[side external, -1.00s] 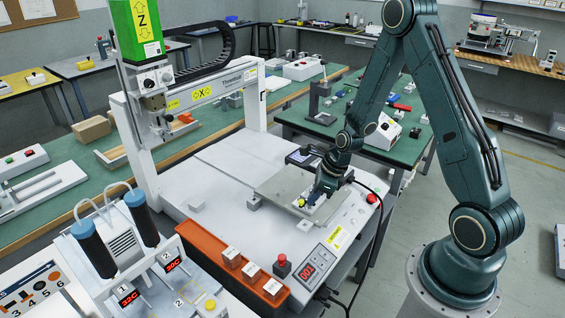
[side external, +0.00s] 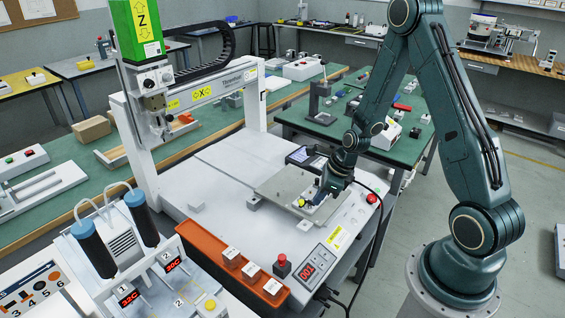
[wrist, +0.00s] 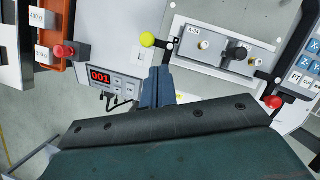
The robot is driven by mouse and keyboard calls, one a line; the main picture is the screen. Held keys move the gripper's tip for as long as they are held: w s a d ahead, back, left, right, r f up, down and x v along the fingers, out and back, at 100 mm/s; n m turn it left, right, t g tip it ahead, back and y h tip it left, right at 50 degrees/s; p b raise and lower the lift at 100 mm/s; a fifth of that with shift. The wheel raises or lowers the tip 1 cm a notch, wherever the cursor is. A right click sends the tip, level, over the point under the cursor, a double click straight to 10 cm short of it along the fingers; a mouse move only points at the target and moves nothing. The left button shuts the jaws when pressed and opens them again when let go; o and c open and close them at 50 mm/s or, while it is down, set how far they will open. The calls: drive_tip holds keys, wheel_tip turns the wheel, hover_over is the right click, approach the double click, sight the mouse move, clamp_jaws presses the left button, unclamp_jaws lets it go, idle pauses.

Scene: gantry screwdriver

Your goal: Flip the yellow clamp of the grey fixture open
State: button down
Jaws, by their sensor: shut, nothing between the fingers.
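The yellow clamp's round knob (wrist: 147,40) shows in the wrist view on a short dark arm at the left end of the grey fixture (wrist: 188,62). In the side view the yellow knob (side external: 301,203) is small, at the front corner of the grey fixture plate (side external: 275,184). My gripper (wrist: 158,72) is shut and empty, its fingertips just below the yellow knob in the wrist view, with a gap in the picture. In the side view my gripper (side external: 318,198) is low over the plate, right of the knob. Whether it touches the plate is unclear.
A red knob (wrist: 273,102) is at the fixture's other end. An orange tray with white blocks (side external: 222,258), a red stop button (side external: 282,260) and a control panel (side external: 315,264) lie in front. The white deck left of the fixture is mostly clear.

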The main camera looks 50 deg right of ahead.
drive_tip(key=shift+s+d+r, duration=0.1)
drive_tip(key=shift+s+d, duration=0.1)
drive_tip(key=shift+s, duration=0.35)
drive_tip(key=shift+s+d+r, duration=0.1)
drive_tip(key=shift+s+d, duration=0.05)
drive_tip(key=shift+s, duration=0.35)
drive_tip(key=a+v, duration=0.1)
drive_tip(key=v, duration=0.8)
drive_tip(key=shift+s+r, duration=0.25)
drive_tip(key=shift+d, duration=0.15)
drive_tip(key=s+a+r+n+h, duration=0.1)
drive_tip(key=a+r+n, duration=0.3)
drive_tip(key=r+n, duration=0.3)
drive_tip(key=s+a+r+n, duration=0.2)
drive_tip(key=a+r+n, duration=0.25)
drive_tip(key=n, duration=0.35)
drive_tip(key=s+a+r+n+t+h, duration=0.1)
drive_tip(key=s+a+r+n, duration=0.3)
drive_tip(key=s+r+n, duration=0.5)
drive_tip(key=s+n, duration=0.1)
drive_tip(key=n, duration=0.5)
drive_tip(key=shift+a+r+t, duration=0.2)
drive_tip(key=shift+a+t, duration=0.05)
drive_tip(key=shift+t, duration=0.15)
